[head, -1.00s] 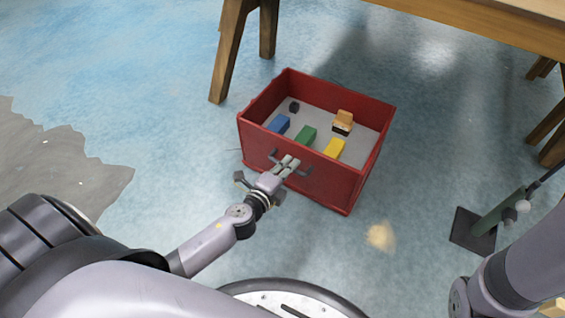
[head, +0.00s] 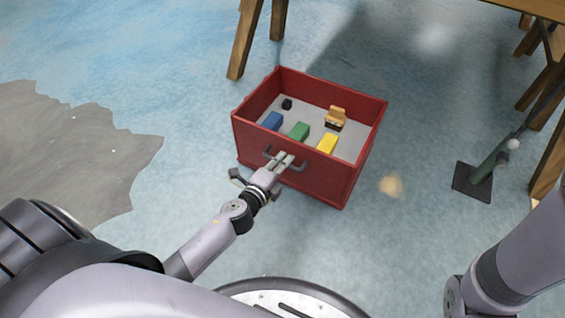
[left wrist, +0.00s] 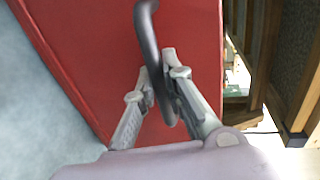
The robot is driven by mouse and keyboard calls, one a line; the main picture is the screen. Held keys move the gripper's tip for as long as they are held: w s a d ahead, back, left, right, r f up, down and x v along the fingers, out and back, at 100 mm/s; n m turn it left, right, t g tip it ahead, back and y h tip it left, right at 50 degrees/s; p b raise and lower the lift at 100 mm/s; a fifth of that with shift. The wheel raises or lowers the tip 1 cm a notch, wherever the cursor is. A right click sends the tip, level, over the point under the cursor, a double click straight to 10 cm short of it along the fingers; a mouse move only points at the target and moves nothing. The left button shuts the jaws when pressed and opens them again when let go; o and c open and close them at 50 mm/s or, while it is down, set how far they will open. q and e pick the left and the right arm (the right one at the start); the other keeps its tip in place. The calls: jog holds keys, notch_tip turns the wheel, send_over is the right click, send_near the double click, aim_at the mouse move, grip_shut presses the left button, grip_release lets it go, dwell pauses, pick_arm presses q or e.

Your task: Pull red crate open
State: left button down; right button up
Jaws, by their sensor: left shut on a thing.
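The red crate (head: 318,185) stands upright on the floor in the middle of the head view, open at the top. A dark handle sits on its near wall; the handle (left wrist: 148,40) also shows in the left wrist view. My left gripper (head: 283,160) is shut on this handle, its fingers on either side of the bar. The gripper's fingers (left wrist: 160,85) partly hide the handle. In the crate lie a blue block (head: 271,121), a green block (head: 299,131), a yellow block (head: 327,144), a tan-and-black item (head: 336,117) and a small dark piece (head: 287,104). My right gripper is out of view.
A wooden table (head: 245,40) stands behind the crate, its legs clear of it. A dark-based green stand (head: 474,181) is at the right. A tan patch (head: 391,187) lies right of the crate. The floor left of the crate is free.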

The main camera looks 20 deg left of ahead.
pick_arm(q)
jog(key=shift+s, duration=0.1)
jog(key=c, duration=1.8)
grip_release()
jog(key=shift+o, duration=0.7)
